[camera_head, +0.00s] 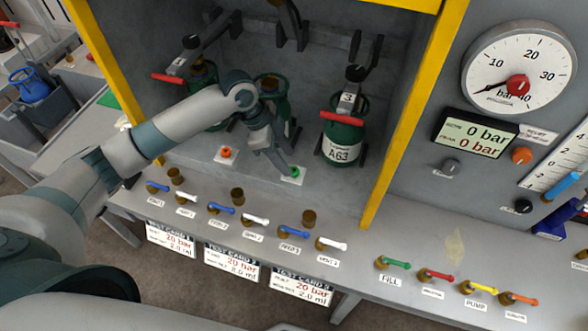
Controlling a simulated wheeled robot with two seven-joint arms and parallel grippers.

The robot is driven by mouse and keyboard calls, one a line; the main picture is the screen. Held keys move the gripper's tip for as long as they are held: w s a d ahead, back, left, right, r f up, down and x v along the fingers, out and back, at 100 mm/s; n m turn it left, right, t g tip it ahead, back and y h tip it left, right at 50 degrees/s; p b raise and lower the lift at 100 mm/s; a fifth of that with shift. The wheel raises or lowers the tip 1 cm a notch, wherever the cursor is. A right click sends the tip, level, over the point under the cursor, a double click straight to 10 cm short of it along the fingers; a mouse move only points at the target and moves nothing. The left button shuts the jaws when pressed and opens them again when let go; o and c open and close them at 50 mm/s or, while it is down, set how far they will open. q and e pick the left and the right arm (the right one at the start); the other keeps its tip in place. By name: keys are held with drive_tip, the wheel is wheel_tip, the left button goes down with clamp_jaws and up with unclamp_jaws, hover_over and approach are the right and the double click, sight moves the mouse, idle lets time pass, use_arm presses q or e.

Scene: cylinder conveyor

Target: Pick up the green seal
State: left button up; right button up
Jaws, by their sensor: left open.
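The green seal (294,173) is a small green piece on a white square on the grey bench inside the yellow-framed bay. My left gripper (286,168) reaches down from the left, its fingers at the seal's left and upper edge. It is open; whether a finger touches the seal cannot be told. Part of the seal and its square is hidden by the gripper. My right gripper is not in view.
An orange-red seal (226,153) lies on another white square to the left. A green cylinder (343,140) labelled A63 stands to the right, with more cylinders behind my arm. Several small valves, including a blue-handled one (290,231), line the bench front.

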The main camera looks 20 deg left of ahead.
sight(293, 170)
use_arm(q)
drive_tip(key=shift+p+x, duration=0.5)
drive_tip(key=shift+x, duration=1.25)
drive_tip(key=shift+s, duration=0.1)
drive_tip(key=c, duration=1.1)
